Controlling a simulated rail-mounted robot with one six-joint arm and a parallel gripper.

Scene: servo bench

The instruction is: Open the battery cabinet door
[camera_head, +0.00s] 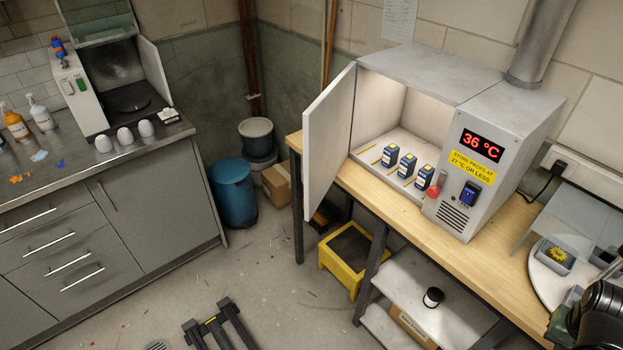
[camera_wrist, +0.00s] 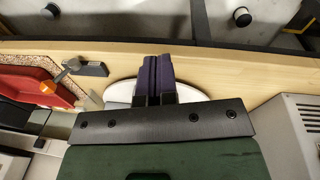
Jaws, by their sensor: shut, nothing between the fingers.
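The battery cabinet (camera_head: 400,62) is a grey box on the wooden bench at the right of the head view. Its door (camera_head: 330,140) stands swung wide open to the left, and the lit inside shows. Three dark blue battery packs (camera_head: 407,166) stand on the cabinet floor. My gripper (camera_wrist: 154,80) shows in the wrist view with its dark fingers shut together and empty. It is over the white round plate on the bench, apart from the cabinet. Part of my arm shows at the lower right of the head view; the fingers are hidden there.
The cabinet front has a red knob (camera_head: 433,191), a blue switch (camera_head: 469,193) and a display (camera_head: 481,145) reading 36 °C. A round white plate (camera_head: 545,282) with small trays lies right of it. A red tray (camera_wrist: 30,76) shows in the wrist view. The floor's middle is mostly free.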

